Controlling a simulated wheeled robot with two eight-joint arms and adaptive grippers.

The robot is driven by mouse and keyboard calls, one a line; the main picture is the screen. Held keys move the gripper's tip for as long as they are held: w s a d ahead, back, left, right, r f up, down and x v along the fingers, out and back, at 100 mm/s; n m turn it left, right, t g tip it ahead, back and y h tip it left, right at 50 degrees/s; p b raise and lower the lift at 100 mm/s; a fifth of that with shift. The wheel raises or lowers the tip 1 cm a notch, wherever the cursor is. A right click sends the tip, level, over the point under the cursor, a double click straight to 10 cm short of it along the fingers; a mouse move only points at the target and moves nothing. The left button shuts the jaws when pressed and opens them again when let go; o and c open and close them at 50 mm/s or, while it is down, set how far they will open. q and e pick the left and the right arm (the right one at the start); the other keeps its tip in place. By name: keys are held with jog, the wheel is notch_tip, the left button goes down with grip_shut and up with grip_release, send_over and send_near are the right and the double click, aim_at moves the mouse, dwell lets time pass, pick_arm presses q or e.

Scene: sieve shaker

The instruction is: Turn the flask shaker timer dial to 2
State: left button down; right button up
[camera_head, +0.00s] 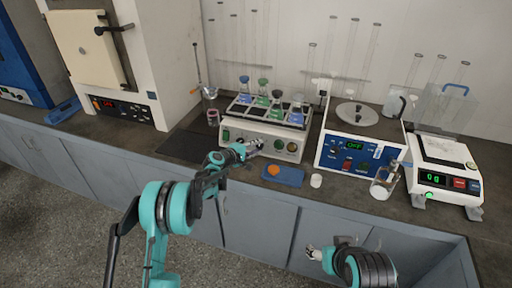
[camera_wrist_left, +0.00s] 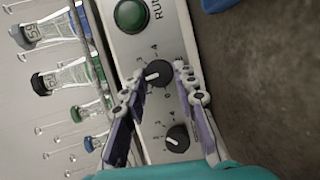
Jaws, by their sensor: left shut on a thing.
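The flask shaker (camera_head: 236,130) is a cream box with a rack of flasks with blue and green caps on top. Its front panel carries knobs and buttons. My left gripper (camera_head: 252,147) is at the middle of this panel. In the left wrist view its fingers (camera_wrist_left: 163,82) are shut on a black dial (camera_wrist_left: 157,72), one finger on each side. The dial's white mark points left in that view; the finer scale is too small to read. A second black dial (camera_wrist_left: 178,138) lies below it in that view. My right gripper (camera_head: 315,253) is low, before the cabinets, away from the shaker.
A green RUN button (camera_wrist_left: 131,15) lies near the held dial. A furnace (camera_head: 110,65) stands left.

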pick_arm(q)
jog(key=shift+m, duration=0.6)
jog(key=c, duration=1.2)
grip_release()
jog(key=v, duration=1.2)
jog(key=shift+r, duration=0.2)
jog(key=shift+w, duration=0.1)
